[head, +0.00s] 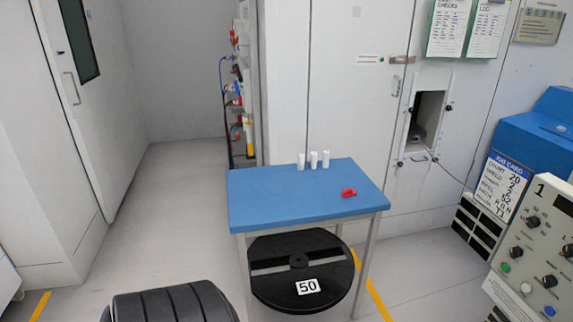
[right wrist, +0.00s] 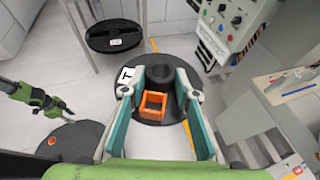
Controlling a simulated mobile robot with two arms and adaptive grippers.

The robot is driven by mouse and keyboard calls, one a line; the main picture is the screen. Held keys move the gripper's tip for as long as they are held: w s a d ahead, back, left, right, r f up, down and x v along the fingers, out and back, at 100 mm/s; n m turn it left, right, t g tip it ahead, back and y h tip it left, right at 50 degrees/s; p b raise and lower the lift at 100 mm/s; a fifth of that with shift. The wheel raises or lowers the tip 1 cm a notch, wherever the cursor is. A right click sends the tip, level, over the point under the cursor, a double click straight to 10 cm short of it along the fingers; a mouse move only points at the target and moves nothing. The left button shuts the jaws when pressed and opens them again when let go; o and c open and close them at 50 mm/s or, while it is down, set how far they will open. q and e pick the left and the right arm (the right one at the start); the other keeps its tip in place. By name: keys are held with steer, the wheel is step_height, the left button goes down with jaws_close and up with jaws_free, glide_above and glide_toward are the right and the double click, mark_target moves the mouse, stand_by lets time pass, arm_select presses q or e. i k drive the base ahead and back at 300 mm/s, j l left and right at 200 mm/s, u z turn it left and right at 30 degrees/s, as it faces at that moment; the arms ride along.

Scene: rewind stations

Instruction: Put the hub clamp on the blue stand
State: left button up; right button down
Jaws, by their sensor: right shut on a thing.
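The blue stand (head: 285,202), a blue-topped table on grey legs, stands in the middle of the head view. In the right wrist view my right gripper (right wrist: 158,93) is shut on an orange frame-like piece, which I take to be the hub clamp (right wrist: 153,106). It shows between the teal-lined fingers, over a black reel; the exact contact is hard to see. Part of my left gripper (right wrist: 50,102) shows at the left of that view, its jaws too small to judge. Neither gripper shows in the head view.
Several white cylinders (head: 314,160) stand at the stand's back edge and a small red object (head: 348,193) lies near its right side. The left and front of the top are clear. A black reel marked 50 (head: 270,270) is underneath. A control cabinet (head: 535,240) stands right.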

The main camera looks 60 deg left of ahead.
mark_target(264, 202)
steer(key=j+u, duration=0.1)
steer(key=j, duration=0.9)
steer(key=j+u, duration=0.15)
steer(key=j, duration=0.35)
steer(key=i+j+u, duration=0.1)
steer(key=j, duration=0.4)
steer(key=i+j+u, duration=0.1)
steer(key=j, duration=0.4)
steer(key=i+j, duration=0.1)
steer(key=j, duration=0.4)
steer(key=i+j+u, duration=0.15)
steer(key=j, duration=0.35)
steer(key=k, duration=0.05)
